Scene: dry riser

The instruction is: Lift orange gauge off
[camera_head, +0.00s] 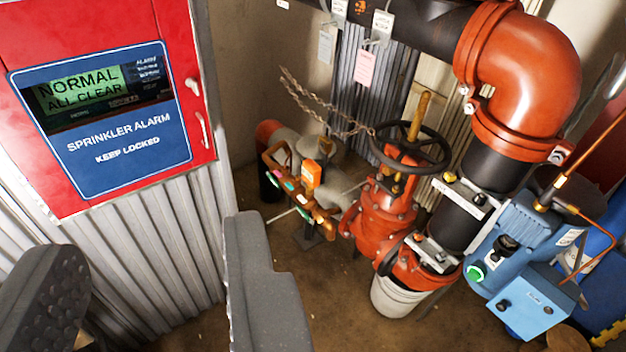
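A small orange boxy item (312,173), which looks like the orange gauge, stands upright at the orange rail (300,195) in the middle of the view. Its face is too small to read, and I cannot tell how it is held there. My gripper (155,250) is open, with its two dark grey fingers wide apart at the lower left. Nothing is visible between the fingers except the corrugated wall behind. The orange item is beyond and to the right of the right finger, apart from it.
A red sprinkler alarm cabinet (105,110) is at upper left. A red valve with a black handwheel (410,150) stands right of the rail, with a chain (320,115) running to it. A white bucket (395,298) and blue pump unit (525,260) are at right. Brown floor lies clear in front.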

